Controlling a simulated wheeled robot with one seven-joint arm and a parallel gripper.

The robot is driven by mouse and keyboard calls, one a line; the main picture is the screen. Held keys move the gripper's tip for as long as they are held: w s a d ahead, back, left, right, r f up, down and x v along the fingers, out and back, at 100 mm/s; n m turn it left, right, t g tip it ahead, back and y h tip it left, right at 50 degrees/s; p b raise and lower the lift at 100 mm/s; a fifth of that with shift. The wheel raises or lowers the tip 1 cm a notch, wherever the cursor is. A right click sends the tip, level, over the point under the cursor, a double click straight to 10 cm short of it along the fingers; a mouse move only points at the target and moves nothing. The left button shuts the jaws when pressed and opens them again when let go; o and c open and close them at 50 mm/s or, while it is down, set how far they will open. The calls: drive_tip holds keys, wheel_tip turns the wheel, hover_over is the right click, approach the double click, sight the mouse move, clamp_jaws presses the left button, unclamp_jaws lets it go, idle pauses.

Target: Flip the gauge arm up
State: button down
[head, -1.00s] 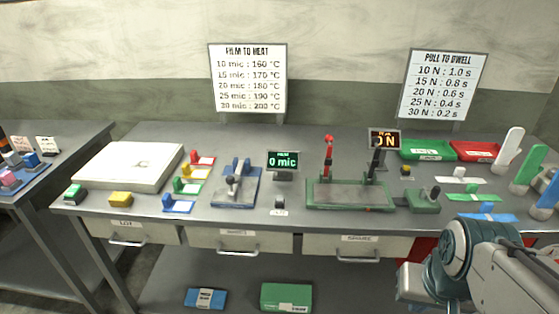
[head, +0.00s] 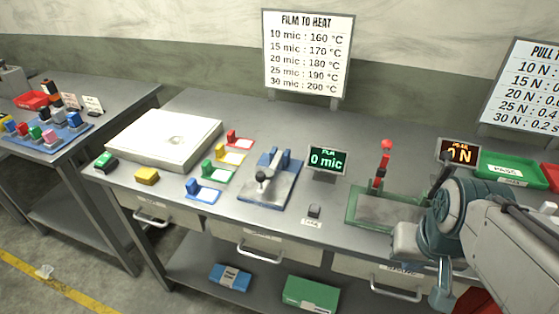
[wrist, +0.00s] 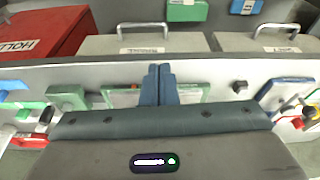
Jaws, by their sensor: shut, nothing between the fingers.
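The film gauge (head: 268,193) is a blue-edged grey plate with blue uprights at its back, on the bench left of the 0 mic display (head: 327,160). Its gauge arm (head: 264,178) is a short grey lever with a dark knob, lying low over the plate toward the front. In the wrist view the blue gauge (wrist: 285,88) shows partly at the right. My gripper (wrist: 157,84) has its blue fingers together and empty in the wrist view, pointing at the green-edged plate and well to one side of the gauge. In the head view my arm is at the lower right; the fingertips cannot be made out.
A white flat box (head: 165,138) and red, yellow, green and blue holders stand left of the gauge. A small dark button block (head: 314,211) sits right of it. The red-knobbed lever (head: 381,165) and green-edged plate (head: 375,212) stand farther right. Drawer handles (head: 260,252) project in front.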

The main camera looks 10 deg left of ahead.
drive_tip(key=shift+s+d, duration=0.1)
drive_tip(key=m+g+y+b, duration=0.2)
drive_tip(key=m+y+b, duration=0.1)
drive_tip(key=m+y, duration=1.35)
approach(263, 187)
drive_tip(key=d+r, duration=0.1)
drive_tip(key=d+r+m+h, duration=0.1)
drive_tip(key=s+d+r+m+h, duration=0.1)
drive_tip(key=r, duration=0.1)
drive_tip(key=shift+m, duration=0.25)
drive_tip(key=shift+a, duration=0.1)
drive_tip(key=p+x, duration=0.1)
drive_tip(key=x, duration=0.8)
drive_tip(key=shift+a+f, duration=0.25)
drive_tip(key=shift+a, duration=0.1)
drive_tip(key=shift+r, duration=0.15)
